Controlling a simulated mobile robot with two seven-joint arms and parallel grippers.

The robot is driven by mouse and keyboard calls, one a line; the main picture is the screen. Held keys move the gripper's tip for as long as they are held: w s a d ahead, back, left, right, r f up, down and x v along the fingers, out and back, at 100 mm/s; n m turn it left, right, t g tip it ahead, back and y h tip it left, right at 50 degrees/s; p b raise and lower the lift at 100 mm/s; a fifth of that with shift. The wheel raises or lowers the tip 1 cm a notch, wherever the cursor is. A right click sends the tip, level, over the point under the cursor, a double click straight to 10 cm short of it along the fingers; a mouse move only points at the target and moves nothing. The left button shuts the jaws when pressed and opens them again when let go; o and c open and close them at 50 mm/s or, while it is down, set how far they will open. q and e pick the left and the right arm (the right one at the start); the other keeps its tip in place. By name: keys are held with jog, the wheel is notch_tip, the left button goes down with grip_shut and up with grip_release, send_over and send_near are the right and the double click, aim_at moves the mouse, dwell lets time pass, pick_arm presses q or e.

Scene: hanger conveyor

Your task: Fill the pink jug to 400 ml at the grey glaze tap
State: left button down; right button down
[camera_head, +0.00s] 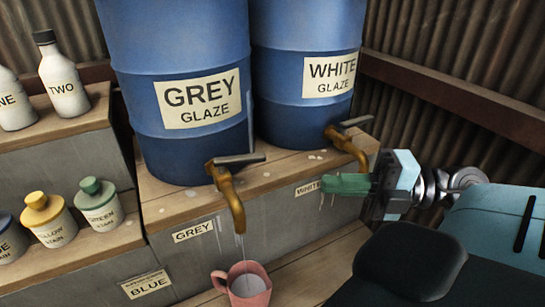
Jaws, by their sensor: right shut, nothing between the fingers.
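The pink jug (262,299) stands under the spout of the brass grey glaze tap (230,195), its handle to the left. Its lower part is cut off by the picture edge. Pale grey liquid shows inside; I cannot read a level mark. A thin pale streak hangs between the spout and the jug. The tap's dark lever (240,159) points right. My right gripper (328,184), with green fingers, is shut and empty, to the right of the grey tap and below the white tap. It touches neither lever. My left gripper is out of view.
The blue grey glaze drum (180,60) and white glaze drum (305,40) stand on a wooden-topped ledge. The white glaze tap (345,145) is just above my right gripper. Bottles (63,80) and lidded jars (98,208) fill shelves at left.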

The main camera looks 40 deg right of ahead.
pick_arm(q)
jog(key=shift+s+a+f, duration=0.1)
pick_arm(e)
jog(key=shift+a, duration=0.15)
send_near(240, 164)
jog(key=shift+s+a+x, duration=0.3)
jog(key=shift+x, duration=2.1)
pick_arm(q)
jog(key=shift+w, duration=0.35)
pick_arm(e)
jog(key=shift+r, duration=0.15)
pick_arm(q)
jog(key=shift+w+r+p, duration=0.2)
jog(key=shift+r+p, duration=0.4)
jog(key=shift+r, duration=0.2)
pick_arm(e)
jog(key=shift+w+d+n+g+y, duration=0.6)
jog(key=shift+w+d+g, duration=0.1)
jog(key=shift+w+d, duration=0.3)
